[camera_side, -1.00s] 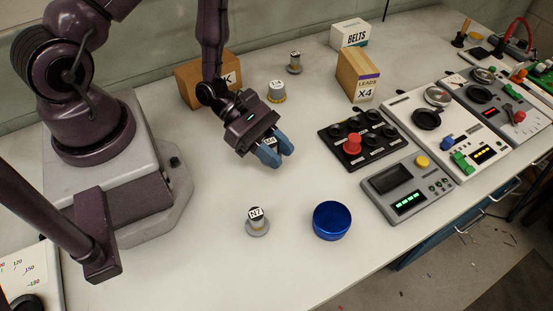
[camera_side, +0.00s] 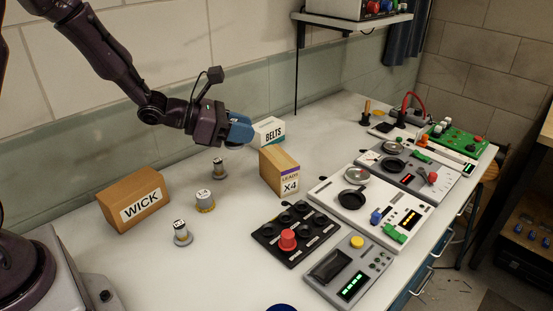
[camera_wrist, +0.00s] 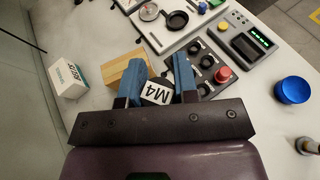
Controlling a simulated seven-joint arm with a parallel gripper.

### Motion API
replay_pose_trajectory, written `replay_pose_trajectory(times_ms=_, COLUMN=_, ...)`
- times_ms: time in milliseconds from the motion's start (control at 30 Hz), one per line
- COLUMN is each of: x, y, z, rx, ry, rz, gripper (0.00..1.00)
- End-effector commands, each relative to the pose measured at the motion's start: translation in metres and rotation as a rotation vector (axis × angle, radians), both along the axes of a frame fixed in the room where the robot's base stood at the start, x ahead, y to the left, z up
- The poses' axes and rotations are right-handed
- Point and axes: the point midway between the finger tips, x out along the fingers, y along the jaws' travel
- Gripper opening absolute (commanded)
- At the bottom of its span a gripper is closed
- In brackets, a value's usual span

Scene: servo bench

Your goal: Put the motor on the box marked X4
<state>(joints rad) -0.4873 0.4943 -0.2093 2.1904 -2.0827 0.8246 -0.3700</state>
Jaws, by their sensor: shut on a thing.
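My gripper (camera_side: 238,130) is up in the air in the side view, above and to the left of the X4 box. In the wrist view, its two blue fingers (camera_wrist: 160,84) are shut on a round motor with a white top marked M4 (camera_wrist: 158,93).
The white BELTS box (camera_side: 269,132) stands behind the X4 box. The WICK box (camera_side: 133,198) and several small cylinders, such as one with a yellow base (camera_side: 204,200), stand to the left. A black knob panel (camera_side: 286,232) is in front.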

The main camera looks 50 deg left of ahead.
Motion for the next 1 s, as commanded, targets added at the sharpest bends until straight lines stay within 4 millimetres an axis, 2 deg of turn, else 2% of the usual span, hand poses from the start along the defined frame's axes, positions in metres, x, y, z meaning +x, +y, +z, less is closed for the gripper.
replay_pose_trajectory(times_ms=33, x=0.009, y=0.008, z=0.012, rx=0.0, ry=-0.005, rz=0.06, gripper=0.03)
replay_pose_trajectory(times_ms=100, x=0.017, y=0.017, z=0.017, rx=-0.002, ry=-0.001, rz=0.132, gripper=0.03)
replay_pose_trajectory(times_ms=367, x=0.03, y=0.026, z=0.009, rx=-0.004, ry=0.005, rz=0.214, gripper=0.03)
replay_pose_trajectory(times_ms=467, x=0.049, y=0.028, z=-0.001, rx=-0.005, ry=0.005, rz=0.215, gripper=0.03)
replay_pose_trajectory(times_ms=733, x=0.115, y=0.034, z=-0.031, rx=-0.004, ry=0.004, rz=0.214, gripper=0.03)
replay_pose_trajectory(times_ms=833, x=0.129, y=0.035, z=-0.054, rx=-0.005, ry=0.008, rz=0.213, gripper=0.03)
replay_pose_trajectory(times_ms=1000, x=0.149, y=0.037, z=-0.075, rx=-0.004, ry=0.005, rz=0.213, gripper=0.03)
